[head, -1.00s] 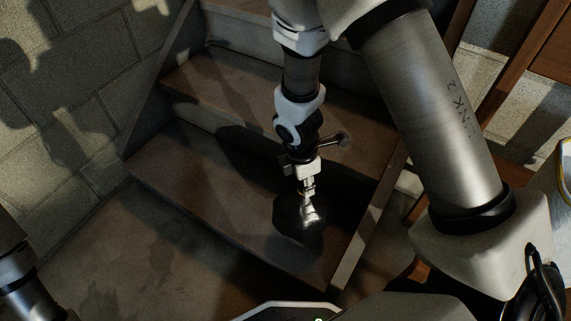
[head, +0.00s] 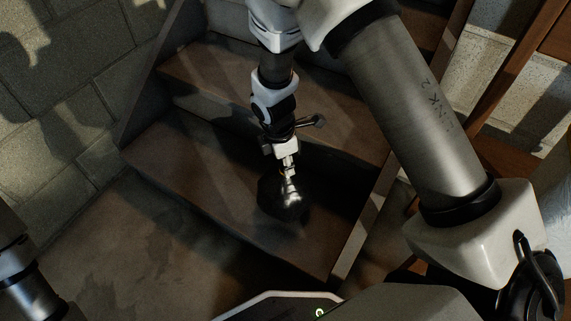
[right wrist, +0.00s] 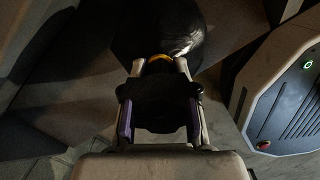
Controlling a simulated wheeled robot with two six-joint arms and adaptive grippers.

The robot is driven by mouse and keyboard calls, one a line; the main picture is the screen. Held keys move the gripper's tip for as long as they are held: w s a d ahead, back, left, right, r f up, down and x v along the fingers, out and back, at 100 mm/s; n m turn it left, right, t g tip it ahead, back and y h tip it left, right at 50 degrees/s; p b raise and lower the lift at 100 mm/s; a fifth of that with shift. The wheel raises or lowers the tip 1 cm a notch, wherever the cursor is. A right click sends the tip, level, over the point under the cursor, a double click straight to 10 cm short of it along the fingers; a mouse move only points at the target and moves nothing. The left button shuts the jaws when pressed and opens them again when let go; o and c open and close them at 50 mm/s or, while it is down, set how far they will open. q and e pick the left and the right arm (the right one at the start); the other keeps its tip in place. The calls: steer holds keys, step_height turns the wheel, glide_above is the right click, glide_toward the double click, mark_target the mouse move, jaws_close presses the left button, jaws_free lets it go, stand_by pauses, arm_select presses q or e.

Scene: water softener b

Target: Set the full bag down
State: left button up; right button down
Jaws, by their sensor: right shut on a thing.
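The full bag (head: 284,200) is black, shiny and rounded. It hangs from my right gripper (head: 289,168), in front of the lower wooden step (head: 190,185) in the head view. I cannot tell whether its bottom touches the step. In the right wrist view the fingers of my right gripper (right wrist: 160,64) are shut on the bag's neck, by a yellow-orange band. The dark body of the bag (right wrist: 180,30) lies just past the fingertips, cut off by the top edge. My left gripper is not in view.
Wooden stairs rise away, with another step (head: 260,85) behind the bag. A block wall (head: 60,80) stands at the left and a sloping wooden side board (head: 362,232) bounds the stairs at the right. Stained bare floor (head: 115,240) lies in front of the lowest step.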

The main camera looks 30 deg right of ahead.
steer(key=c, duration=0.9)
jaws_free()
steer(key=shift+f, duration=0.1)
step_height(320, 180, up, 12)
steer(key=a+p, duration=0.1)
steer(key=p, duration=0.6)
steer(key=shift+a, duration=0.2)
